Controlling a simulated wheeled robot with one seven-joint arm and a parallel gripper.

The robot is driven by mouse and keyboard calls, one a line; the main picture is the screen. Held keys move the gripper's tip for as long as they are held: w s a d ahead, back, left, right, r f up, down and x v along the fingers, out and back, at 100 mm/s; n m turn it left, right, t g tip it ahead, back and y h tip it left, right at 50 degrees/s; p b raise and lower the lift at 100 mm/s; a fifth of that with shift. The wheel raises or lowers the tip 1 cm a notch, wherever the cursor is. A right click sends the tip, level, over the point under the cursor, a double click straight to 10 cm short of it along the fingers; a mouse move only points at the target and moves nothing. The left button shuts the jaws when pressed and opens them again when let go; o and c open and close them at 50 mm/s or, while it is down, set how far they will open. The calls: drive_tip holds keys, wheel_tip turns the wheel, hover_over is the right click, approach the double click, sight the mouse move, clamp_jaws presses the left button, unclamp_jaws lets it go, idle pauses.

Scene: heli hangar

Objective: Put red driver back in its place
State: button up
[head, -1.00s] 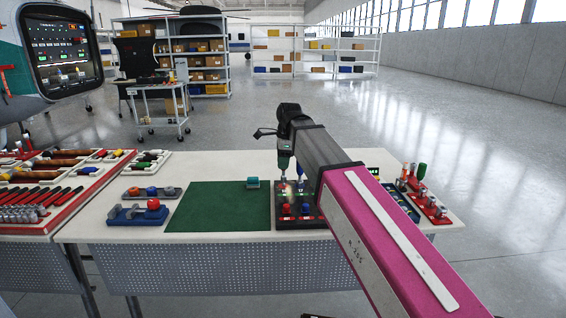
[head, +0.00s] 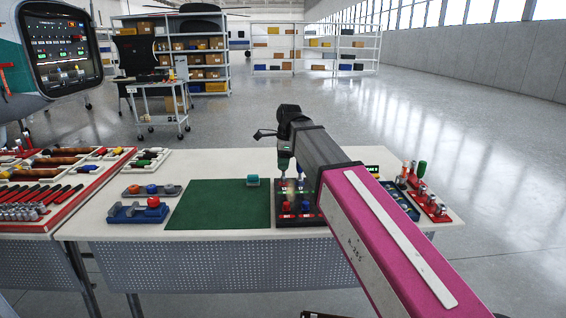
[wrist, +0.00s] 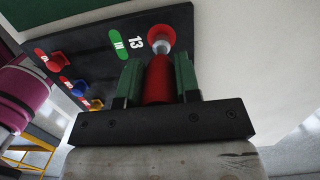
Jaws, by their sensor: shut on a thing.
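My gripper (wrist: 158,82) has green fingers and is shut on a red handle (wrist: 158,80), which looks like the red driver. Beyond the fingers the handle meets a silver part (wrist: 161,45) and a red round piece (wrist: 160,34), beside the number 13 on a black panel (wrist: 90,45). I cannot tell whether the silver part sits in the panel or just above it. In the head view my gripper (head: 284,168) points down over the black panel (head: 289,222), and my arm hides the red handle there.
Red, blue and yellow knobs (wrist: 80,88) stand on the panel close by. A green mat (head: 218,208) lies left of it. A rack (head: 430,206) with a green-handled tool (head: 422,169) stands at the right. A red tool tray (head: 50,215) is at the far left.

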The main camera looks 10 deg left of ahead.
drive_tip(key=shift+f, duration=0.4)
idle(0.3)
drive_tip(key=o, duration=1)
drive_tip(key=shift+c, duration=0.2)
drive_tip(key=shift+r, duration=0.15)
drive_tip(key=shift+r, duration=3.65)
drive_tip(key=shift+s, duration=0.1)
